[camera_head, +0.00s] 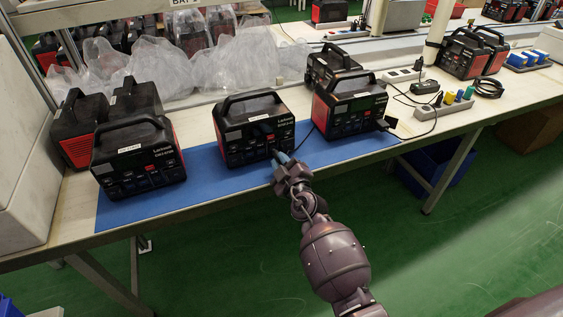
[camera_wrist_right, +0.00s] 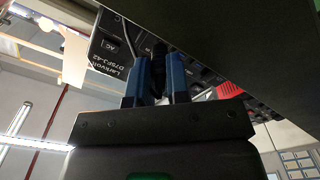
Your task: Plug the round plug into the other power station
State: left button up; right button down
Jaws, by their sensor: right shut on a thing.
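The middle power station (camera_head: 240,131), black with red sides and a top handle, stands on the blue mat (camera_head: 225,181). My right gripper (camera_head: 281,158) is at the lower right of its front panel. In the right wrist view, its two blue fingers (camera_wrist_right: 157,82) are shut on a black plug (camera_wrist_right: 156,56), close against the socket panel (camera_wrist_right: 118,45). I cannot tell whether the plug is seated in a socket. Another power station (camera_head: 347,114) stands to the right, with a dark piece at its lower right front. My left gripper is out of view.
A third power station (camera_head: 137,160) stands at the mat's left end, with others behind it. A power strip (camera_head: 445,108) with coloured plugs and black cables lies at the right. Clear plastic bags (camera_head: 240,62) lie behind. The mat's front strip is clear.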

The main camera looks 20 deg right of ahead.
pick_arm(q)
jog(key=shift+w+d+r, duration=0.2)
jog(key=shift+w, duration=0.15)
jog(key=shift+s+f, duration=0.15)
pick_arm(e)
jog(key=shift+w, duration=0.1)
jog(key=shift+w, duration=0.2)
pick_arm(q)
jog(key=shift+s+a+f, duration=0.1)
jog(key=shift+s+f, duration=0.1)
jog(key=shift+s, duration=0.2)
pick_arm(e)
jog(key=shift+w, duration=0.2)
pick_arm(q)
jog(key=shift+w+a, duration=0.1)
pick_arm(e)
jog(key=shift+w, duration=0.1)
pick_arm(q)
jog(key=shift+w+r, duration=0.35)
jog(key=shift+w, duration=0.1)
